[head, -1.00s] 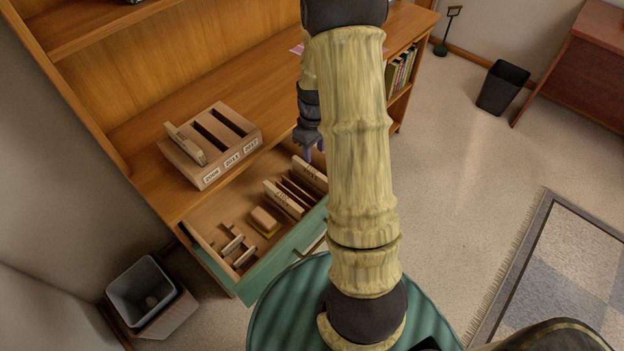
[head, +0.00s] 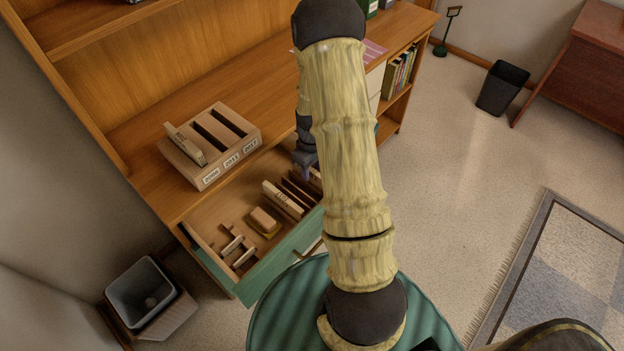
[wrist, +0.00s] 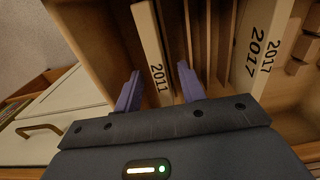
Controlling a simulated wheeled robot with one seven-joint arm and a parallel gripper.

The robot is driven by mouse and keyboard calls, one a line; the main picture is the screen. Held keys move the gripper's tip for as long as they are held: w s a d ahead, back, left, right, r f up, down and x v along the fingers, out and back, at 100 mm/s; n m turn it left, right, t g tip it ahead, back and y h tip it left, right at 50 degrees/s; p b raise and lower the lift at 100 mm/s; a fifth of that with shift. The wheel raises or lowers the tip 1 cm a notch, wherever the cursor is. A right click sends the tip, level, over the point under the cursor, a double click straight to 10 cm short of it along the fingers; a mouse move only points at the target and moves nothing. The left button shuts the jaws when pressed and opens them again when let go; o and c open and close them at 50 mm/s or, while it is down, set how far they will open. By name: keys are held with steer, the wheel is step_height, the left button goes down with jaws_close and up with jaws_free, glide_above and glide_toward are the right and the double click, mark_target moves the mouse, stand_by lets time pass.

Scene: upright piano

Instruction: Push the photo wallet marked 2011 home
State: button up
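The 2011 photo wallet (wrist: 152,50) stands on edge in the drawer, close to one end wall in the wrist view. My gripper (wrist: 160,75) is open, with one purple finger on each side of it; a gap shows on both sides. In the head view my gripper (head: 304,172) is low at the far end of the drawer, partly behind my arm, which hides most of this wallet. A wooden holder (head: 226,160) on the desk top has slots labelled 2008, 2011 and 2017. A wallet (head: 186,144) stands in its 2008 slot; the 2011 and 2017 slots are empty.
The open drawer (head: 273,262) also holds the 2017 wallet (wrist: 258,45), thin dividers (head: 298,190), a small block (head: 263,218) and small wooden pieces (head: 237,248). A white cabinet front (wrist: 60,115) is beside the drawer. Clear desk top lies behind the holder.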

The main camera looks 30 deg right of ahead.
stand_by(0.5)
jaws_close()
step_height(320, 180, up, 18)
steer(key=p, duration=0.1)
stand_by(0.5)
steer(key=shift+f, duration=0.1)
stand_by(0.5)
